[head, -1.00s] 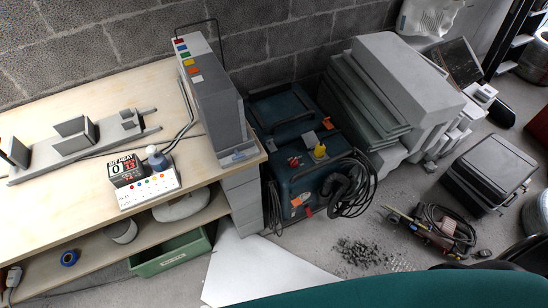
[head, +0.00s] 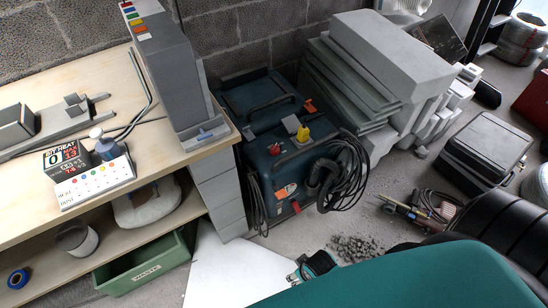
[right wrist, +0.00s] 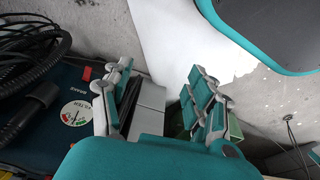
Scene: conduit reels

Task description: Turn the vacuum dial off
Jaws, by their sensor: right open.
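The vacuum (head: 265,185) is a dark teal box-shaped machine on the floor beside the workbench. On its top are a yellow knob-like part (head: 303,134), a red part (head: 274,150) and a grey part (head: 291,124). My left gripper is out of view.
A black hose and cable (head: 345,175) hang at the vacuum's right side. The workbench (head: 150,140) stands left, with a green waste bin (head: 145,268) below. Grey slabs (head: 390,60) are stacked to the right. Rubble (head: 355,248) lies on the floor in front.

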